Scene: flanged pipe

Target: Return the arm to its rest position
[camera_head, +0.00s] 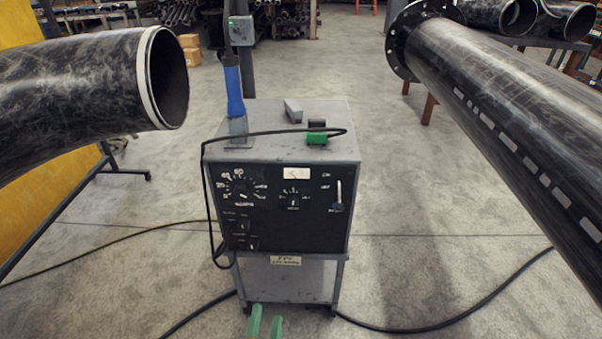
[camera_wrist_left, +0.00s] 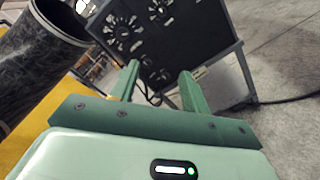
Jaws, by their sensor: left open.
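My left gripper (camera_head: 265,323) shows at the bottom edge of the head view as two green fingertips, in front of the lower part of a grey machine (camera_head: 296,221). In the left wrist view my left gripper (camera_wrist_left: 160,84) has its two green fingers spread apart with nothing between them. The machine's dark control panel (camera_wrist_left: 146,30) lies beyond the fingers, apart from them as far as I can tell. The rest of my left arm is out of the head view. My right gripper is in neither view.
A black pipe with a pale rim (camera_head: 152,80) reaches in from the left. A flanged black pipe (camera_head: 480,95) runs along the right. A blue-handled tool (camera_head: 234,92) and a green-and-black item (camera_head: 317,136) are on the machine. Cables (camera_head: 440,322) cross the open floor.

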